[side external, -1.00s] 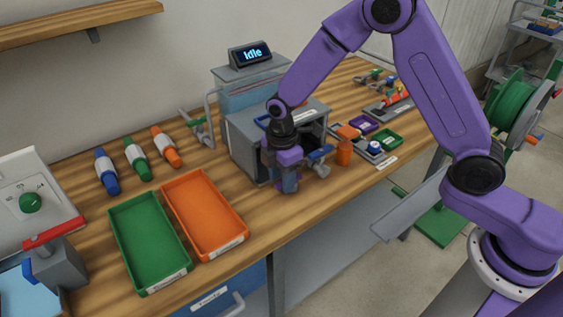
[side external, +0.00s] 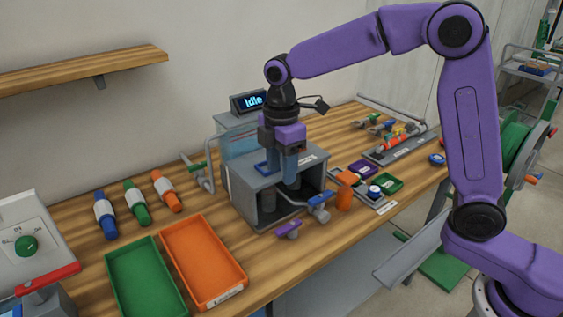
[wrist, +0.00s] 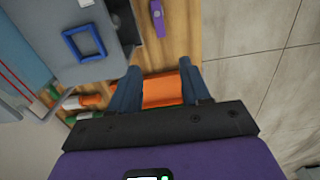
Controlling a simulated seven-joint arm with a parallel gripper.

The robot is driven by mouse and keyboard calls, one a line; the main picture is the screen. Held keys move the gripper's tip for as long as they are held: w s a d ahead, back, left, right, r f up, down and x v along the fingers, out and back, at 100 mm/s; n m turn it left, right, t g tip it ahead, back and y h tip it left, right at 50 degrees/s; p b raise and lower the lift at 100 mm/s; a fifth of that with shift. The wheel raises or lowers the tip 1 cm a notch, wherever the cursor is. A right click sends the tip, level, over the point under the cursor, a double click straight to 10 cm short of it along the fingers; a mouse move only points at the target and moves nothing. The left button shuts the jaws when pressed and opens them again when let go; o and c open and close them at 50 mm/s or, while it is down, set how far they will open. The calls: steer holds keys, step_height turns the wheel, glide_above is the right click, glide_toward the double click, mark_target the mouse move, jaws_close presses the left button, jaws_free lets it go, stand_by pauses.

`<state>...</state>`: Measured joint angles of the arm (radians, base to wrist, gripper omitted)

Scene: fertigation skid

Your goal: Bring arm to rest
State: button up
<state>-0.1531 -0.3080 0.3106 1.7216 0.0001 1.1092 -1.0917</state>
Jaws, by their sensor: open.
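My gripper (side external: 282,170) is raised above the front of the grey open-fronted box (side external: 245,203), pointing down. Its two blue-grey fingers are apart with nothing held between them. The wrist view also shows my open gripper (wrist: 158,88), with the orange tray (wrist: 160,90) on the bench far below, seen between the fingers. A small purple piece (side external: 288,230) lies on the wooden bench in front of the box, below the gripper and apart from it. It also shows in the wrist view (wrist: 157,18).
The display (side external: 249,102) reads "Idle". A blue square frame (wrist: 84,43) lies on the box top. Green (side external: 145,275) and orange (side external: 203,262) trays look empty. Blue, green and orange bottles lie behind them. An orange cylinder (side external: 344,196) and small bins stand right of the box.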

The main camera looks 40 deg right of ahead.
steer(key=shift+r, duration=0.35)
steer(key=shift+s, duration=0.15)
steer(key=s+d+f+m, duration=0.1)
steer(key=s+d, duration=0.3)
steer(key=s, duration=0.5)
steer(key=s+d+f+m, duration=0.1)
steer(key=s+d, duration=0.3)
steer(key=s, duration=0.6)
steer(key=s+d+f+m, duration=0.1)
steer(key=s+d+m, duration=0.2)
steer(key=s, duration=0.7)
steer(key=shift+s+d, duration=0.25)
steer(key=shift+d, duration=0.8)
